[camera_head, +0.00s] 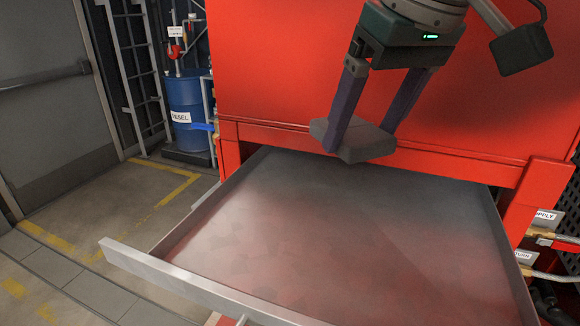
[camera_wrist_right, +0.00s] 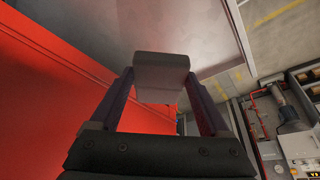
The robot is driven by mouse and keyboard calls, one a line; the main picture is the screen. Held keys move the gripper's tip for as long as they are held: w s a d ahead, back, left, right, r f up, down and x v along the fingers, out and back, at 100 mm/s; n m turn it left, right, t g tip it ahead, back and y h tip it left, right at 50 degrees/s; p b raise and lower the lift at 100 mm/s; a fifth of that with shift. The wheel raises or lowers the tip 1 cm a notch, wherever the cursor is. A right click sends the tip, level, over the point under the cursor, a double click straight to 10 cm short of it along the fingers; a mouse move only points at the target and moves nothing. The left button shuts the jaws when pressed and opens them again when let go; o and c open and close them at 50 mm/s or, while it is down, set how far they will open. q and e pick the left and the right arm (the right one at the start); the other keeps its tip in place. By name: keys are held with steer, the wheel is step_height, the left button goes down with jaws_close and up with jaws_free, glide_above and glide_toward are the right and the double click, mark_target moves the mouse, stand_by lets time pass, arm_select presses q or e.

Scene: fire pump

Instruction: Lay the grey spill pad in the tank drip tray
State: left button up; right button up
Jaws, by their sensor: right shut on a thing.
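The grey spill pad (camera_head: 366,146) is a small thick block. My right gripper (camera_head: 358,136) is shut on it, with one finger on each side, and holds it tilted above the back part of the tank drip tray. The pad also shows between the fingers in the right wrist view (camera_wrist_right: 161,72). The tank drip tray (camera_head: 330,235) is a wide, shallow grey metal pan pulled out from under the red tank; no object shows in its visible part. Its raised front rim runs along the bottom left. My left gripper is out of view.
The red tank (camera_head: 290,60) stands right behind the right gripper, and its lower beam overhangs the tray's back. A blue drum (camera_head: 190,110) and a ladder (camera_head: 135,60) stand at the back left. Labelled pipes (camera_head: 550,245) are at the right. The floor at left is clear.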

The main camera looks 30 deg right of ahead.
glide_above(341, 265)
steer(key=s, duration=0.2)
steer(key=f, duration=1.5)
steer(key=shift+w+a+f, duration=0.1)
steer(key=shift+w, duration=0.15)
steer(key=shift+f+b, duration=0.45)
steer(key=shift+f, duration=1.85)
steer(key=shift+f, duration=0.1)
steer(key=o, duration=1.2)
steer(key=shift+c, duration=0.2)
